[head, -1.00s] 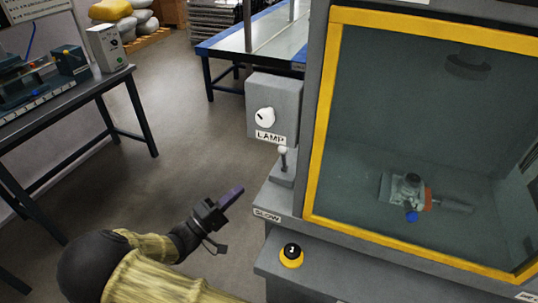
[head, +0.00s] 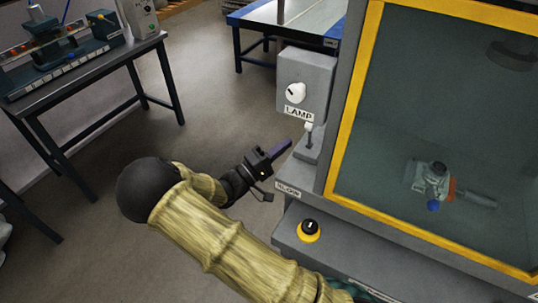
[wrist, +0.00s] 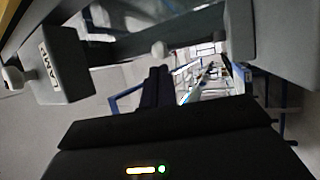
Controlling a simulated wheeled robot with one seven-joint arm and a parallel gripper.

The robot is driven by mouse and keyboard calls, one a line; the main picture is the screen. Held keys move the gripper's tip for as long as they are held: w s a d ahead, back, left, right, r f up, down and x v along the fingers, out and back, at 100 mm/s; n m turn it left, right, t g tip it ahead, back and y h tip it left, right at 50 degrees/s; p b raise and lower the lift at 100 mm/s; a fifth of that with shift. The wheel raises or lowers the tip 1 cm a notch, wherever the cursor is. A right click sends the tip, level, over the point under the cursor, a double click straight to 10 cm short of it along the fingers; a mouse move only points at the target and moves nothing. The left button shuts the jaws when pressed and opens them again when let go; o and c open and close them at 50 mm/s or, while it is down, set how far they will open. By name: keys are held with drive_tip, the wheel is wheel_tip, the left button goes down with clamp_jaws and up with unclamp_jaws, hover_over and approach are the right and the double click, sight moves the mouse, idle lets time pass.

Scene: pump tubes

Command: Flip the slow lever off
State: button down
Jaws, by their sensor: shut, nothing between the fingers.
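The slow lever (head: 309,129) is a short thin stick with a pale round tip. It stands about upright on a grey block at the cabinet's left side, above the SLOW label (head: 288,189). A pale round knob that looks like its tip shows in the wrist view (wrist: 158,48). My gripper (head: 281,149) has dark purple fingers, shut and empty. It is just left of the lever and slightly lower in the head view, pointing toward it. A small gap seems to separate them; I cannot tell its depth. In the wrist view the fingers (wrist: 155,88) point ahead, below the knob.
The LAMP box (head: 305,80) with a white dial is just above the lever. A yellow-ringed black switch (head: 309,230) is on the ledge below. The yellow-framed cabinet window (head: 345,120) is to the right. Open floor (head: 210,110) lies to the left.

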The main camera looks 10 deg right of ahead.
sight(310, 134)
drive_tip(key=x, duration=0.5)
drive_tip(key=shift+d+p, duration=0.1)
drive_tip(key=shift+p, duration=0.25)
